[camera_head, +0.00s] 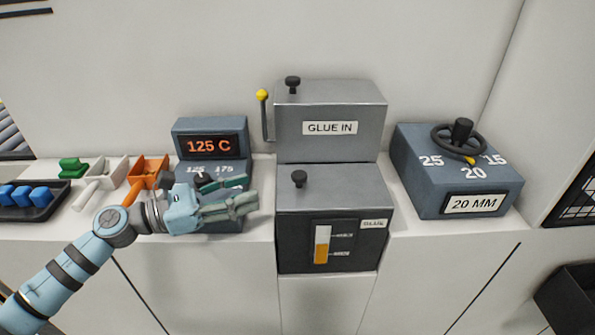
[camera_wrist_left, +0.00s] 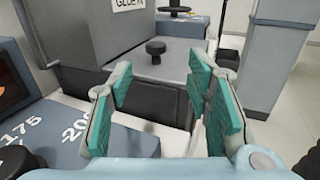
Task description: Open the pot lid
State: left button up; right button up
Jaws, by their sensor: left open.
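The pot is a grey box with a glue gauge (camera_head: 328,240) on its front, standing in the middle of the counter. Its flat lid (camera_head: 340,187) carries a black knob (camera_head: 299,179) near the left side. The knob (camera_wrist_left: 156,50) also shows in the left wrist view, beyond and between the fingers. My left gripper (camera_head: 246,193) is open and empty, in front of the temperature unit and left of the pot, apart from the knob. In the left wrist view its green-padded fingers (camera_wrist_left: 165,105) are spread. My right gripper is not in view.
The GLUE IN box (camera_head: 330,115), with a yellow-tipped lever (camera_head: 262,96), stands behind the pot. The 125 C unit (camera_head: 210,140) is at left, the 20 MM dial box (camera_head: 455,180) at right. Scoops (camera_head: 148,172) and a tray of blue blocks (camera_head: 40,210) lie far left.

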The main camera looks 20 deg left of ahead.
aim_at(299, 174)
pick_arm(q)
jog(key=p+x, duration=0.1)
jog(key=x, duration=0.2)
jog(key=p+x, duration=0.1)
jog(key=x, duration=0.5)
jog(key=shift+w+a+p, duration=0.25)
jog(key=shift+w+p, duration=0.15)
jog(key=shift+w, duration=0.05)
jog(key=x, duration=0.2)
jog(key=shift+d, duration=0.3)
jog(key=shift+w+d+f, duration=0.1)
jog(key=shift+w+d, duration=0.3)
jog(key=shift+d, duration=0.05)
jog(key=shift+w+f, duration=0.1)
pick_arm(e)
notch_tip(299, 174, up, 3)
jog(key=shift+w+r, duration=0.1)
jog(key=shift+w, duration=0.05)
pick_arm(q)
grip_shut()
